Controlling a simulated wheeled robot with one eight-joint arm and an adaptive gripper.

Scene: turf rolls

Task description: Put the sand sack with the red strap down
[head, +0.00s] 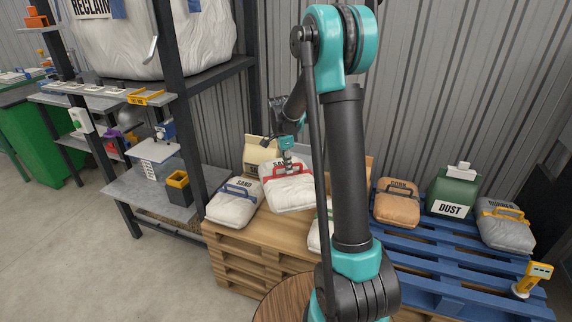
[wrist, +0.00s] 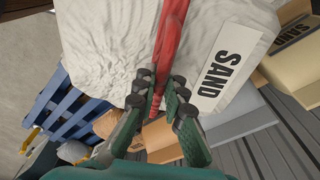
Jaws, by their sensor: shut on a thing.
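The wooden pallet (head: 245,240) is partly hidden by my arm.
A sand sack with a blue strap (head: 235,205) stands close on the left. A white sack with a green strap (head: 314,238) is mostly hidden by my arm. A blue pallet (head: 440,262) at right holds a brown sack (head: 397,205), a green DUST container (head: 453,190) and a grey sack (head: 506,232).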

